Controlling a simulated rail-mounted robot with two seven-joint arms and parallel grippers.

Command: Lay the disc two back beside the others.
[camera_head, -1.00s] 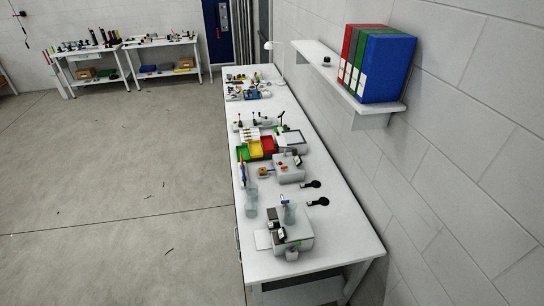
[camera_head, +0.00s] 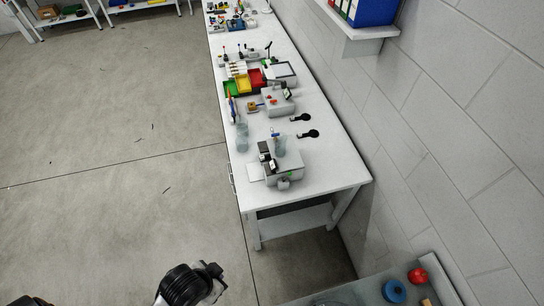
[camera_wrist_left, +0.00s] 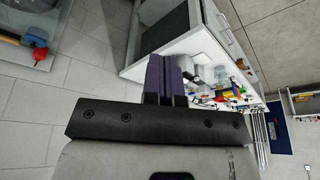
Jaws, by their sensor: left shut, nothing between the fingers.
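My left gripper (camera_wrist_left: 164,62) shows in the left wrist view, its two purple fingers shut together and empty. It is in the air, apart from any object. In the head view, a blue round piece (camera_head: 394,291) lies on a grey surface (camera_head: 345,293) at the bottom right, cut by the frame edge. I cannot tell whether it is one of the discs. No disc can be made out for certain. A black and white part of my arm shows at the bottom of the head view. My right gripper cannot be made out.
A red piece (camera_head: 417,275) lies beside the blue one. A long white bench (camera_head: 338,172) carries trays, devices and glassware along the wall. A shelf (camera_head: 357,30) with binders hangs above it. Open floor (camera_head: 130,200) lies left of the bench.

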